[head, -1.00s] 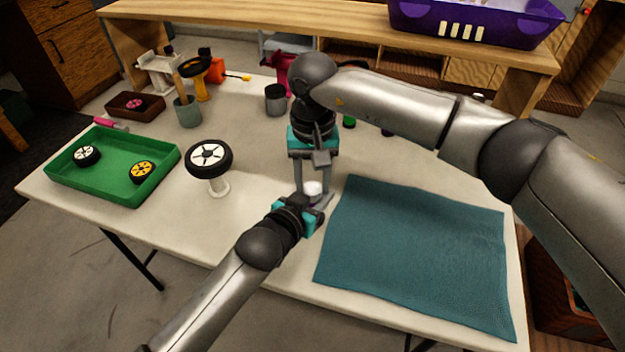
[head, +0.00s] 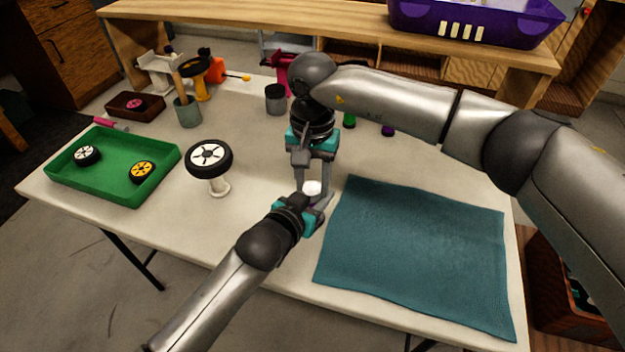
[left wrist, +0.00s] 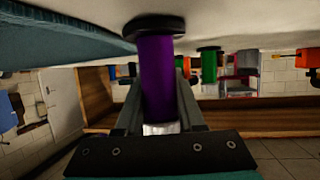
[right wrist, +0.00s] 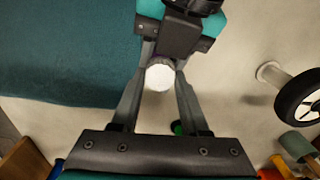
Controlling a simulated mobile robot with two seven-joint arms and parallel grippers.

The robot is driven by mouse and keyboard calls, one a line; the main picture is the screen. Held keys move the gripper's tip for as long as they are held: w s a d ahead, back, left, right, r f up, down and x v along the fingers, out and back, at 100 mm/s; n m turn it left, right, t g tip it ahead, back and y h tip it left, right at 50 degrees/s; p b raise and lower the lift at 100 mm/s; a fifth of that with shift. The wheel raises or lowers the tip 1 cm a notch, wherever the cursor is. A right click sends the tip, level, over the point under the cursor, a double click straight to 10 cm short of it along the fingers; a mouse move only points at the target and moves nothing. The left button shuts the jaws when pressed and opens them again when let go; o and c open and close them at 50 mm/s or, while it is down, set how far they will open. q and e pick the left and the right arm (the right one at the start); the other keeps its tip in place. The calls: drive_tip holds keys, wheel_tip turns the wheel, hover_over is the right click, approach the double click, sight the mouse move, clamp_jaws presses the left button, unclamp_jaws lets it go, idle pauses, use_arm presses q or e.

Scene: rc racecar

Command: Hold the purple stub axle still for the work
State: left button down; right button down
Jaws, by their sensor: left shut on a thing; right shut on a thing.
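The purple stub axle (left wrist: 157,75) stands with its dark flange against the table; the left wrist view shows it upside down. My left gripper (head: 312,204) is shut around its purple shaft from the side. A white cap or nut (right wrist: 160,76) sits at the axle's free end; it also shows in the head view (head: 312,188). My right gripper (right wrist: 165,68) reaches down from above and is shut on this white piece. In the head view the purple shaft is almost wholly hidden by my left gripper.
A teal mat (head: 420,260) lies just right of the grippers. A wheel (head: 209,158) on a white stand is to the left. A green tray (head: 112,185) with two wheels lies farther left. Cups and stands fill the table's back. Bare table (head: 250,230) lies between.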

drive_tip(key=m, duration=1.1)
drive_tip(key=shift+m, duration=0.4)
idle(0.3)
drive_tip(key=c, duration=0.7)
unclamp_jaws()
drive_tip(key=shift+o, duration=0.2)
